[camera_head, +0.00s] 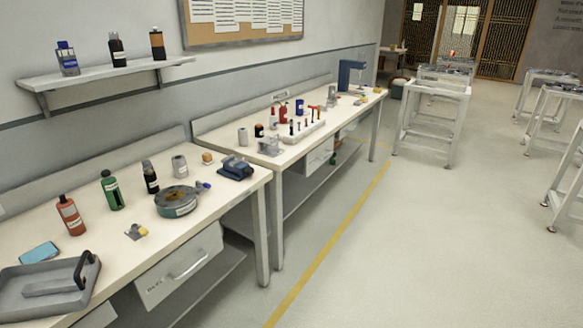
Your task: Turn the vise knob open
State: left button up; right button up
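A small dark blue device that looks like a vise (236,168) sits at the right end of the near workbench (215,207). Its knob is too small to make out, and I cannot tell whether its jaws are open. A grey metal device (270,146), possibly another vise, stands near the front left of the second workbench (300,148). Neither of my grippers is in view.
The near bench holds a red bottle (70,215), a green bottle (111,191), a round tin (176,201) and a grey tray (50,285). A drawer (180,264) is under its top. Open floor (400,240) lies to the right, with white tables (432,110) beyond.

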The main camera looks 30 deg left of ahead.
aim_at(249, 170)
jog(key=z, duration=0.4)
jog(key=i, duration=2.95)
jog(key=u, duration=1.7)
jog(key=i, duration=0.95)
jog(key=u, duration=0.9)
